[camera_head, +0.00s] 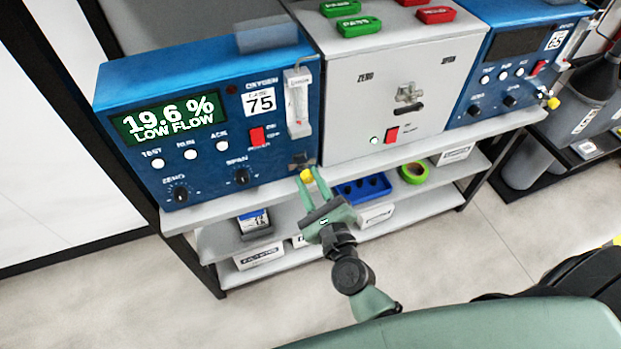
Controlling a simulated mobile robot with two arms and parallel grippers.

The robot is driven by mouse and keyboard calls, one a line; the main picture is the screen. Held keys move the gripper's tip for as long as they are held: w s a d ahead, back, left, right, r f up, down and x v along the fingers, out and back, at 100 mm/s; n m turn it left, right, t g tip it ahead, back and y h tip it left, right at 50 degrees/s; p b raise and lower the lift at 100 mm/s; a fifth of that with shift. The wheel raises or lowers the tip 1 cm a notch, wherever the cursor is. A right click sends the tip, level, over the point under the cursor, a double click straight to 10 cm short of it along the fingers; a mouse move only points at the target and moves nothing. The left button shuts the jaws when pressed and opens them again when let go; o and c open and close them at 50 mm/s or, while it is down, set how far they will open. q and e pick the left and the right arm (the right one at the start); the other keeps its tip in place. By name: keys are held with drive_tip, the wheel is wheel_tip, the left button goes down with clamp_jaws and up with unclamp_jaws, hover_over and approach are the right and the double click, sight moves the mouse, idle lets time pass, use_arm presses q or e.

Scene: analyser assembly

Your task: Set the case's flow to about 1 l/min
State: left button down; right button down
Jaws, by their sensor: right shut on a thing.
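The blue analyser case (125,82) numbered 75 stands at the left of the bench top. Its green display (170,116) reads 19.6 % LOW FLOW. A clear upright flow tube (299,103) is fixed at the right of its front; its float level is too small to read. A yellow knob (307,176) sits below the tube, at the case's lower right corner. My right gripper (312,184) reaches up from below, its green fingers shut on the yellow knob. The fingers partly hide the knob. My left gripper is out of view.
A grey case (350,85) with a valve and a red switch stands just right of the blue case. Another blue case (480,75) stands beyond it. A shelf below holds a blue tray (362,190), green tape (414,173) and white boxes. Floor in front is clear.

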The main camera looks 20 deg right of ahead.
drive_tip(key=n+p, duration=0.1)
drive_tip(key=n, duration=0.2)
drive_tip(key=shift+r+n, duration=0.15)
drive_tip(key=shift+n, duration=0.25)
drive_tip(key=n+p, duration=0.2)
drive_tip(key=n, duration=0.1)
drive_tip(key=shift+a+n, duration=0.1)
drive_tip(key=shift+n, duration=0.2)
drive_tip(key=n+p, duration=0.2)
drive_tip(key=n, duration=0.1)
drive_tip(key=shift+n, duration=0.4)
drive_tip(key=n+p, duration=0.1)
drive_tip(key=n, duration=0.2)
drive_tip(key=shift+n+p, duration=0.3)
drive_tip(key=shift+p, duration=0.05)
drive_tip(key=n, duration=0.1)
drive_tip(key=n+p, duration=0.1)
drive_tip(key=n, duration=0.1)
drive_tip(key=n+p, duration=0.1)
drive_tip(key=n, duration=0.1)
drive_tip(key=shift+f, duration=0.25)
drive_tip(key=shift+f+n+p, duration=0.1)
drive_tip(key=shift+n+p, duration=0.4)
drive_tip(key=shift+n, duration=0.9)
drive_tip(key=c, duration=1.1)
unclamp_jaws()
